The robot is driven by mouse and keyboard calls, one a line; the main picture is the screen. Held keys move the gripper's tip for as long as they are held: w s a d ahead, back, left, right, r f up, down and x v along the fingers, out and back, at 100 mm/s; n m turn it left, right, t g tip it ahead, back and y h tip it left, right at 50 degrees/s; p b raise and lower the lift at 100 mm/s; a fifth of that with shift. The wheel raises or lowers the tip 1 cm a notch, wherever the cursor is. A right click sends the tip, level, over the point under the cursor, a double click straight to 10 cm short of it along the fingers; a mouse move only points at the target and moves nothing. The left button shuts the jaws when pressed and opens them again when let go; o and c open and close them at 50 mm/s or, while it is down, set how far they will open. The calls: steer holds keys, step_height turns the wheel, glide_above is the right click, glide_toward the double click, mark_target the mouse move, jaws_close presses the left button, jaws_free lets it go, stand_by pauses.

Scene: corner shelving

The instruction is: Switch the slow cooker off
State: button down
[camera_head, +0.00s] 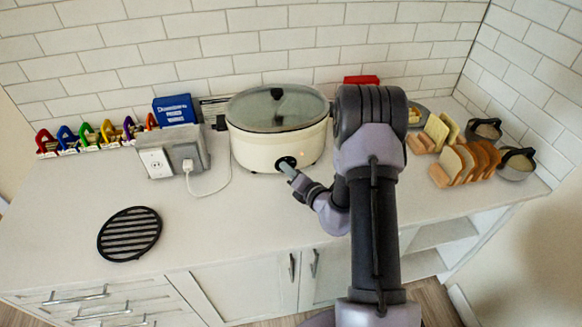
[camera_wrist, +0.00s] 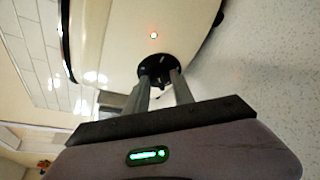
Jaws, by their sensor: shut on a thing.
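The slow cooker (camera_head: 251,149) is cream white with a glass lid (camera_head: 277,108) and stands on the counter against the tiled wall. Its dark round knob (camera_wrist: 158,66) is low on its front. A small orange-red light (camera_wrist: 154,36) glows beside the knob. My gripper (camera_head: 288,167) reaches the knob from the front. In the wrist view its two fingers (camera_wrist: 161,84) are on either side of the knob, shut on it. The knob's pointer and markings are too small to read.
A grey outlet box (camera_head: 172,156) with a plugged-in white cord stands left of the cooker. A black round trivet (camera_head: 130,233) lies on the front left counter. Bread slices (camera_head: 466,163) in a rack and metal pots (camera_head: 516,164) stand at right. The front middle counter is clear.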

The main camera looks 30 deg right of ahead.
steer(key=n+h+p, duration=0.1)
steer(key=n+g+p, duration=0.1)
steer(key=n, duration=0.1)
steer(key=shift+w+a+r+h, duration=0.1)
steer(key=shift+a+r+h, duration=0.1)
steer(key=shift+h, duration=0.2)
steer(key=n+h, duration=0.1)
steer(key=n, duration=0.1)
steer(key=n+g+h+p, duration=0.1)
steer(key=shift+a+n+h, duration=0.2)
steer(key=shift+n+h, duration=0.1)
steer(key=shift+n, duration=0.1)
stand_by(0.3)
steer(key=c, duration=1.1)
jaws_free()
